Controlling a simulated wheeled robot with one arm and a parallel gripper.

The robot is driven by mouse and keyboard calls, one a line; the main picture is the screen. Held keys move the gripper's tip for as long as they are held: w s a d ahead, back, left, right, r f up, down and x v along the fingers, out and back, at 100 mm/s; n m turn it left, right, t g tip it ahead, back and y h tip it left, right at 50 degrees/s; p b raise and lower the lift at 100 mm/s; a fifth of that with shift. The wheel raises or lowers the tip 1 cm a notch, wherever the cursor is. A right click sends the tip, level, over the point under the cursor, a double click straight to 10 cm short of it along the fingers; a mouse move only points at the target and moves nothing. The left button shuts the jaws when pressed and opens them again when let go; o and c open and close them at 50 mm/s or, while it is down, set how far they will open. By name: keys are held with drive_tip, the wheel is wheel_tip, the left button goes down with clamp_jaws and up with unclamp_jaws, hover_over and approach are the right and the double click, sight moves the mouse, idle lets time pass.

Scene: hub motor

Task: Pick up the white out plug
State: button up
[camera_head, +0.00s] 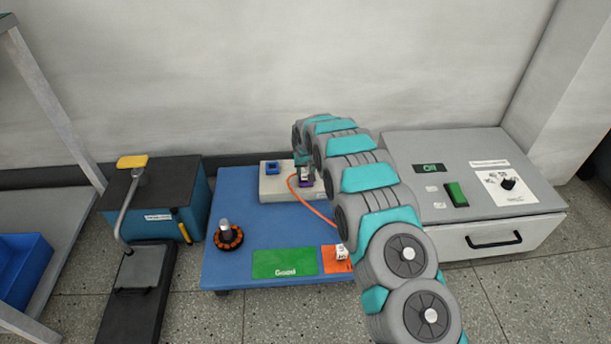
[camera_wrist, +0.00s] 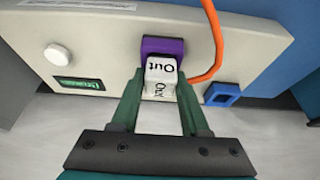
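The white out plug (camera_wrist: 161,72) has "Out" in black on two faces. It sits at the purple socket (camera_wrist: 163,46) on the pale box; I cannot tell whether it is fully seated. My gripper (camera_wrist: 161,82) has one dark green finger on each side of the plug, very close to it. I cannot tell whether the fingers press on it. In the head view the plug (camera_head: 305,172) is small beside the purple socket (camera_head: 304,184), and my gripper (camera_head: 303,160) is partly hidden by my arm.
The pale box (camera_head: 272,187) has a blue socket (camera_head: 272,168) and an orange cable (camera_head: 314,211). The blue mat (camera_head: 230,195) holds a motor part (camera_head: 228,236), a green "Good" area (camera_head: 285,262) and an orange area (camera_head: 330,266) with a white block (camera_head: 341,252). A grey machine (camera_head: 450,160) stands right.

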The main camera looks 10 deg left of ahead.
sight(305, 170)
clamp_jaws()
idle(0.5)
wheel_tip(305, 170, up, 3)
drive_tip(key=shift+r, duration=0.2)
drive_tip(key=shift+s+r, duration=0.2)
drive_tip(key=s+d, duration=0.3)
drive_tip(key=s, duration=0.4)
drive_tip(key=s+d+r, duration=0.1)
drive_tip(key=s+d, duration=0.2)
drive_tip(key=s, duration=0.4)
drive_tip(key=shift+s+r, duration=0.2)
drive_tip(key=shift+r, duration=0.05)
drive_tip(key=shift+r+p, duration=0.45)
drive_tip(key=shift+r, duration=1.05)
drive_tip(key=shift+r+p, duration=0.5)
drive_tip(key=shift+r, duration=2.35)
